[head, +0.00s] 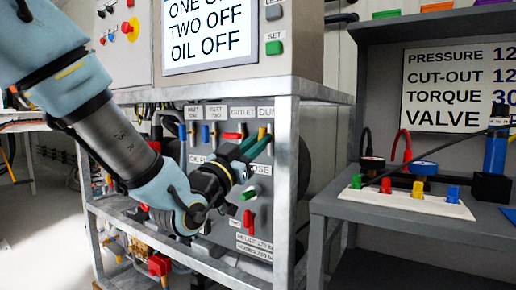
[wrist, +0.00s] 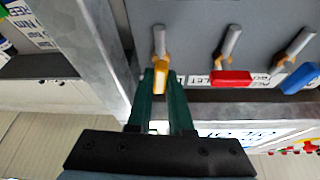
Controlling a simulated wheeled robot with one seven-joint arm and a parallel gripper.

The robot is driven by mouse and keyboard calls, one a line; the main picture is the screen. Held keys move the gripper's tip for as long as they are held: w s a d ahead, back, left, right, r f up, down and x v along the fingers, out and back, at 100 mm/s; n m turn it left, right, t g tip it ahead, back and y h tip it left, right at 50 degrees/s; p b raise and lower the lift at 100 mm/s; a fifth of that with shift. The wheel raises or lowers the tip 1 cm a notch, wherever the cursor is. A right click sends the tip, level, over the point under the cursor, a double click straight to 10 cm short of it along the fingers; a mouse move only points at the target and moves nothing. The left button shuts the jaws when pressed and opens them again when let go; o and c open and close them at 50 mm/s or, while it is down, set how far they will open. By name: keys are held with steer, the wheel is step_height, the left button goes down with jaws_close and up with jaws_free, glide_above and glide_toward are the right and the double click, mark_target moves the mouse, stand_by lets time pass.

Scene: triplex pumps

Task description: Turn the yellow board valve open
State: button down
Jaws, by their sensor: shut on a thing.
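The yellow valve handle (wrist: 160,86) is at the top right of the grey valve board (head: 226,182), under a partly covered label. In the wrist view it hangs from a grey metal stem and points toward the gripper base. My gripper (wrist: 160,75) has its two green fingers on either side of the handle, shut on it. In the head view, my gripper (head: 251,143) reaches the board from the left, and its fingers mostly hide the yellow handle.
A red handle (wrist: 231,78) lies crosswise beside the yellow one, with a blue handle (wrist: 300,78) beyond. A metal frame post (head: 286,165) stands close to the right of the board. A grey shelf (head: 400,210) with small coloured valves is further right.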

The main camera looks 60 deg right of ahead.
steer(key=shift+f+n+t, duration=0.15)
steer(key=shift+n+t, duration=0.45)
steer(key=shift+n, duration=0.7)
steer(key=c, duration=0.8)
jaws_free()
steer(key=v, duration=1)
steer(key=shift+s+a+f+b, duration=0.1)
steer(key=shift+a+b, duration=0.2)
steer(key=shift+a, duration=0.05)
